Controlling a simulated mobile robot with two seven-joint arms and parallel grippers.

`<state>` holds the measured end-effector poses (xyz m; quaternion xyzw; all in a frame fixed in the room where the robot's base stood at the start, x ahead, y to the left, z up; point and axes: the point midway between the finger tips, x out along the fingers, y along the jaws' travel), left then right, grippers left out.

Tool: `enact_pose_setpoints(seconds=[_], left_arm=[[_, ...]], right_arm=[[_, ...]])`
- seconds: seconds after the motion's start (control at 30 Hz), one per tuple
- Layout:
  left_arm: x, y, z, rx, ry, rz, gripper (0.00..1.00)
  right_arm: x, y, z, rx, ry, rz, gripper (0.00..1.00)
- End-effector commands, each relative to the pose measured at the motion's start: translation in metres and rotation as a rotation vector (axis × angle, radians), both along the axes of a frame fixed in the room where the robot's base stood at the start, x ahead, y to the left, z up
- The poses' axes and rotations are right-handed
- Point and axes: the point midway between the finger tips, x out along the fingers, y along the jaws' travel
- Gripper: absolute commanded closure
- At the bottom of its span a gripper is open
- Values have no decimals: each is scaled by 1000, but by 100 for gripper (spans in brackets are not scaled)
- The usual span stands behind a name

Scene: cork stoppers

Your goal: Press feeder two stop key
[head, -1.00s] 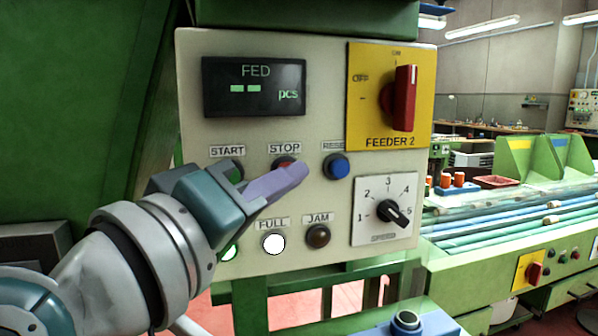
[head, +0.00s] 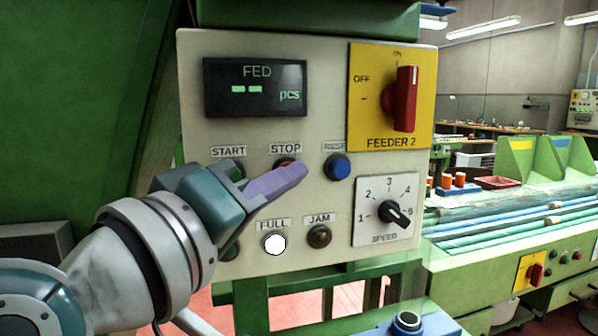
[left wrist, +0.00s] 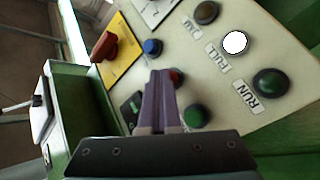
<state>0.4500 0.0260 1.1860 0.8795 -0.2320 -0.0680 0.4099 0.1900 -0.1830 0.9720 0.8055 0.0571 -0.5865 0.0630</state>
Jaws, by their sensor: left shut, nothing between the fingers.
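The red stop key (head: 285,162) sits under the STOP label on the cream feeder 2 panel (head: 215,140). Only its upper edge shows in the head view, behind my left gripper (head: 300,171). The gripper is shut and empty, its purple fingers pointing at the panel. In the left wrist view the stop key (left wrist: 177,76) shows just right of the fingertips (left wrist: 160,74); I cannot tell whether they touch it. The start key (left wrist: 196,116) is green and partly hidden. The RUN lamp (left wrist: 270,83) is dark green. My right gripper is not in view.
The blue reset key (head: 337,166) is right of the fingertips. Below are the white FULL lamp (head: 274,243) and brown JAM lamp (head: 318,236). A red switch (head: 404,98) and black speed knob (head: 394,213) stick out at right. The FED display (head: 254,88) shows two dashes.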

Motion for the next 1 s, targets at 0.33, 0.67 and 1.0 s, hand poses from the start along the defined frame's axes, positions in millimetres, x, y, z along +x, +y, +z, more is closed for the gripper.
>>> enact_pose_setpoints(seconds=[0.33, 0.67, 1.0], left_arm=[[-15, -5, 2, 0, -1, 1, 100], [-17, -5, 1, 0, 0, 0, 100], [-47, -15, 2, -1, 3, -1, 100]], right_arm=[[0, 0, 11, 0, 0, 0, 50], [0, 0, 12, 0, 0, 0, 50], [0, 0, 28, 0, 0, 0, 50]])
